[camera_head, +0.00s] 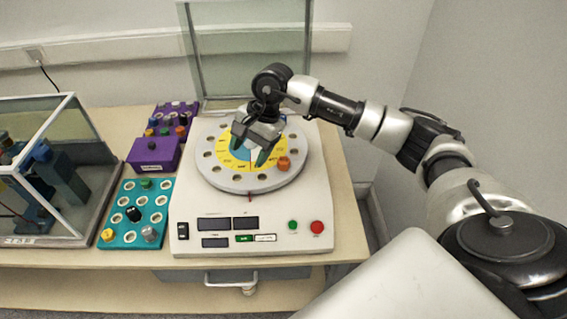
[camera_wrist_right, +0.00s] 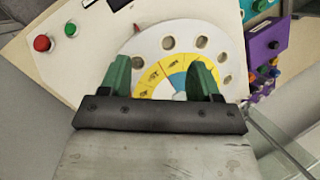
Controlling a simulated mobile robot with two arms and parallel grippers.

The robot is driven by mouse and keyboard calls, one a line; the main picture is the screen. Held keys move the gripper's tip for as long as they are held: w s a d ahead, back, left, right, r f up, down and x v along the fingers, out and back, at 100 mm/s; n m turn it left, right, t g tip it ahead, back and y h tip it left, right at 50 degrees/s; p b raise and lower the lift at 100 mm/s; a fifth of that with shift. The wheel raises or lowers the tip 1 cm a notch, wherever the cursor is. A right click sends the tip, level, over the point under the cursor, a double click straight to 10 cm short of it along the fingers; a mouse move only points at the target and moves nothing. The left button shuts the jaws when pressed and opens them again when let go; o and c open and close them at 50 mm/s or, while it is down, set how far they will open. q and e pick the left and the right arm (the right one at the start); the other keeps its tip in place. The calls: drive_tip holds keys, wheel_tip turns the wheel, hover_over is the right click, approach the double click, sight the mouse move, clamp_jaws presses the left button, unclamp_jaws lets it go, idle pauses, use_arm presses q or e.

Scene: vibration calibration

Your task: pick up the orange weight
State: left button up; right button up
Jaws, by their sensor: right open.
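The orange weight (camera_head: 284,163) sits upright on the white round disc (camera_head: 215,180), at the right front of its yellow and blue centre. My right gripper (camera_head: 250,148) is over the middle of the disc, pointing down, to the left of the weight and apart from it. Its green fingers stand apart with nothing between them; they also show in the right wrist view (camera_wrist_right: 160,78), above the disc's coloured centre. I cannot make out the orange weight on the disc in that view. My left gripper is not in view.
A teal tray (camera_head: 121,218) holds several weights left of the machine (camera_head: 280,243). Purple holders (camera_head: 154,155) with small coloured pieces stand behind it. A clear-sided case (camera_head: 75,140) is at far left. A clear panel (camera_head: 250,50) rises behind the disc.

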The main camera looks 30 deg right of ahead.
drive_tip(key=d+r+h, duration=0.2)
drive_tip(key=d+h, duration=0.2)
drive_tip(key=d, duration=0.5)
drive_tip(key=p, duration=0.2)
hover_over(284, 159)
drive_tip(key=shift+n+g, duration=0.3)
drive_tip(key=shift+g, duration=0.1)
wheel_tip(284, 159, down, 4)
drive_tip(key=shift+f, duration=0.1)
wheel_tip(284, 159, down, 5)
drive_tip(key=shift+s+r+p, duration=0.1)
drive_tip(key=shift+r+p, duration=0.05)
drive_tip(key=shift+p, duration=0.9)
drive_tip(key=shift+f, duration=0.65)
drive_tip(key=c, duration=1)
drive_tip(key=shift+r, duration=0.15)
